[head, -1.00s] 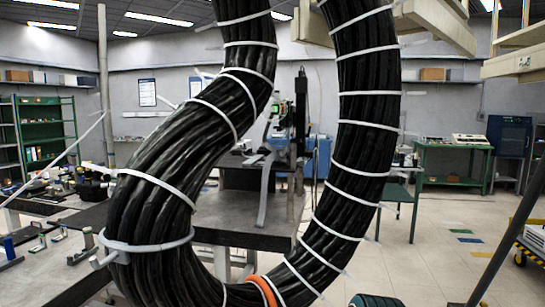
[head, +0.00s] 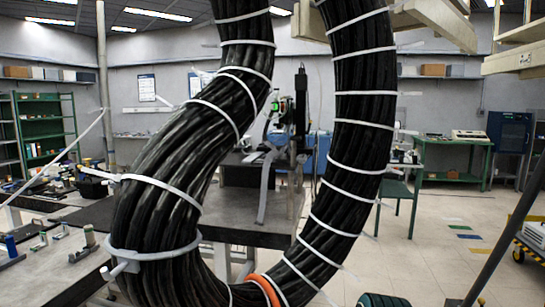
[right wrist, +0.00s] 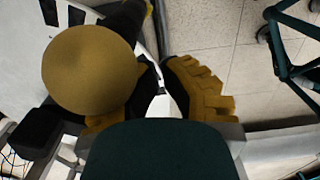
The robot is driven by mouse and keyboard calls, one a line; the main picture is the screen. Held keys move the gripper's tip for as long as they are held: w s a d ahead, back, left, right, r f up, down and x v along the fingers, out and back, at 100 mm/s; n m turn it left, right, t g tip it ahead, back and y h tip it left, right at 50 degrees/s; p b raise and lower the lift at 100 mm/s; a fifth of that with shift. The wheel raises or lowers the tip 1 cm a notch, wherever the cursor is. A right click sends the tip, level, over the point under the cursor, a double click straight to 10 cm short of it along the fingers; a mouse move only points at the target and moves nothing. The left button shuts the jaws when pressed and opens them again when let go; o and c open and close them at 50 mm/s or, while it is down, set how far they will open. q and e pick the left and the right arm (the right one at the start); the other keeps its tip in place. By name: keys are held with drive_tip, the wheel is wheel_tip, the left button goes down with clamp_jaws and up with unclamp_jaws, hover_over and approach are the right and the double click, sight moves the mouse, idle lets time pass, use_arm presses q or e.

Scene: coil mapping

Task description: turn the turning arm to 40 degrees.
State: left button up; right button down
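A thick black cable bundle (head: 160,215) with white ties loops through the head view, close to the camera. A wide white band (head: 152,248) with a short peg circles its lower left bend. An orange band (head: 265,288) circles the bottom of the loop. I cannot pick out the turning arm for certain. In the right wrist view, a round mustard knob-like thing (right wrist: 88,72) hides part of my right gripper (right wrist: 158,75). A ridged mustard finger shows to its right, beside a narrow gap. Contact or grip cannot be told. My left gripper is not in view.
A dark-topped workbench (head: 255,232) stands behind the loop. Small tools lie on a table (head: 50,270) at the left. A green table (head: 455,160) and a blue cabinet (head: 508,140) stand at the back right.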

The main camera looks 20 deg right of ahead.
drive_tip(key=shift+d+p, duration=0.9)
drive_tip(key=shift+d, duration=0.3)
drive_tip(key=shift+s+a+b, duration=0.15)
drive_tip(key=shift+a+b, duration=1.05)
drive_tip(key=shift+b, duration=0.05)
wheel_tip(320, 180, up, 12)
drive_tip(key=p, duration=0.9)
